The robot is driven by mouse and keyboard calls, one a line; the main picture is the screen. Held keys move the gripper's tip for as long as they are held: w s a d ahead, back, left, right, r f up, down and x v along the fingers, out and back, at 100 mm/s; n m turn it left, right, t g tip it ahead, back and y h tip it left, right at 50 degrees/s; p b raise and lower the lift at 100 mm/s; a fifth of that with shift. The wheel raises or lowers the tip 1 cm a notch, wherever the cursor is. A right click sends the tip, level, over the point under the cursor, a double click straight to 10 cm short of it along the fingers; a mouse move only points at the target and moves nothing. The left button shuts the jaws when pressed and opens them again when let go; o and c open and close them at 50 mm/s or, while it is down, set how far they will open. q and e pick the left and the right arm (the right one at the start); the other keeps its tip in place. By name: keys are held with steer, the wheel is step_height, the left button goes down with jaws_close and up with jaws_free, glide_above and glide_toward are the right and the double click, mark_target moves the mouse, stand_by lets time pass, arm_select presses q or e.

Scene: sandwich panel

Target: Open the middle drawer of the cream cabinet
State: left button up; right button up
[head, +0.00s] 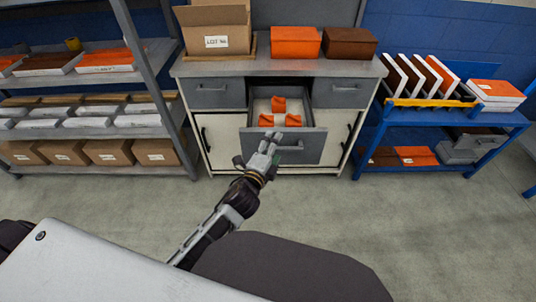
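The cream cabinet (228,125) stands against the far wall, with a grey top and grey drawer fronts. Its middle drawer (312,146) is pulled well out, and its inside shows from above. An orange item (279,112) lies in the pale bottom of the drawer. My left gripper (270,144) is in front of the drawer front, at the left end of its bar handle (291,148). The fingertips overlap the front in the picture. Whether they touch the handle or are closed on it cannot be told. My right gripper is out of view.
The left drawer (212,94) and right drawer (343,93) are shut. A cardboard box (214,28), an orange box (295,42) and a brown box (349,43) stand on top. A loaded grey shelf (150,65) stands left, a blue shelf unit (444,117) right. The floor in front is clear.

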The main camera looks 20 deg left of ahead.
arm_select(q)
steer(key=shift+s+r, duration=0.95)
steer(key=shift+r, duration=0.3)
steer(key=c, duration=0.5)
steer(key=shift+s+a+f, duration=0.1)
steer(key=shift+s+f, duration=0.1)
steer(key=shift+s, duration=0.55)
steer(key=shift+s+a+f, duration=0.1)
steer(key=shift+s+f, duration=0.1)
steer(key=shift+s, duration=0.55)
